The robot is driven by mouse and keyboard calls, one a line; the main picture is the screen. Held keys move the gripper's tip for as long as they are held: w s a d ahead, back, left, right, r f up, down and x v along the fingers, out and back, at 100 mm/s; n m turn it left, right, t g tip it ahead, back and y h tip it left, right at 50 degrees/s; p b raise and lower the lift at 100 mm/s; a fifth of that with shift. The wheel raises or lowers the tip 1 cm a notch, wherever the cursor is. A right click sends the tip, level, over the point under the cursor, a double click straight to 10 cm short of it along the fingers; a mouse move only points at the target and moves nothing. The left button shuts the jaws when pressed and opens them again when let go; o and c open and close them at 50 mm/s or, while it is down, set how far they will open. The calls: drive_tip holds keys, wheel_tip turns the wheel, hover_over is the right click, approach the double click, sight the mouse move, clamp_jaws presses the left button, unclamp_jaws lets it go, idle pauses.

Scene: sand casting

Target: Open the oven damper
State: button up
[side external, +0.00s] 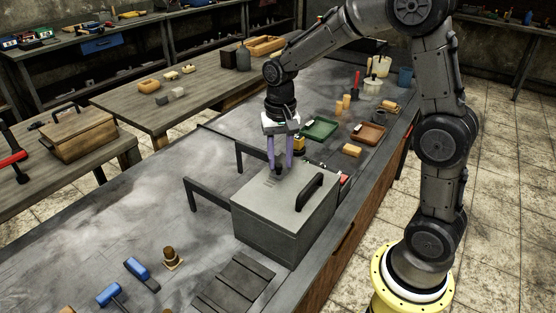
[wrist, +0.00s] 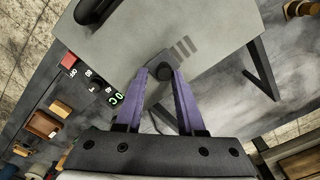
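The oven is a grey metal box (side external: 262,194) on the workbench, and its top plate (wrist: 150,20) fills the upper wrist view. The damper is a small dark knob (wrist: 161,69) on the top plate beside dark vent slots (wrist: 183,48). My gripper (side external: 279,170) points down over the oven top, and its purple fingers (wrist: 160,76) stand apart on either side of the knob. The fingertips are very near the knob; I cannot tell whether they touch it. The knob is partly hidden by the fingers in the side view.
A black handle (side external: 309,194) rises from the right part of the oven top. Green (side external: 319,128) and brown (side external: 368,134) trays lie behind.

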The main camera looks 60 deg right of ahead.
sight(280, 164)
drive_tip(key=shift+o, duration=0.9)
drive_tip(key=shift+a, duration=0.1)
wheel_tip(280, 164, up, 14)
drive_tip(key=shift+f, duration=0.1)
